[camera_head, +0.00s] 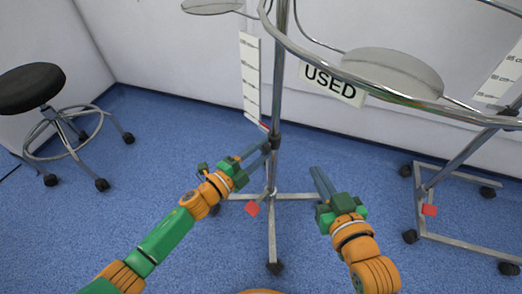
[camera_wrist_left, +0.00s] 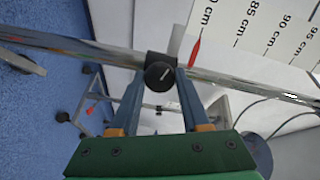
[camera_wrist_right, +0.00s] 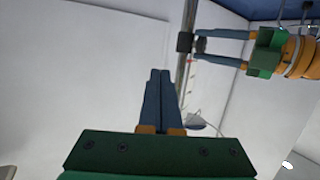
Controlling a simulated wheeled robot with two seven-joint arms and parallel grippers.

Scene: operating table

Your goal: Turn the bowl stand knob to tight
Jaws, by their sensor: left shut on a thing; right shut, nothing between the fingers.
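The bowl stand's pole (camera_head: 280,75) rises upright in the head view, with a dark clamp (camera_head: 275,138) partway up. In the left wrist view the round black knob (camera_wrist_left: 159,76) faces me on the clamp, with a pale line across its face. My left gripper (camera_wrist_left: 158,78) is shut on the knob, one finger on each side. The right wrist view also shows my left gripper (camera_wrist_right: 203,46) at the clamp. My right gripper (camera_head: 316,170) is shut and empty, to the right of the pole and apart from it.
A scale strip (camera_head: 250,80) with a red pointer (camera_wrist_left: 195,52) is beside the pole. A metal ring (camera_head: 330,70) and a "USED" sign (camera_head: 333,83) are above. The stand's wheeled base (camera_head: 272,235) is below. A second stand (camera_head: 455,165) is right, a black stool (camera_head: 30,87) left.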

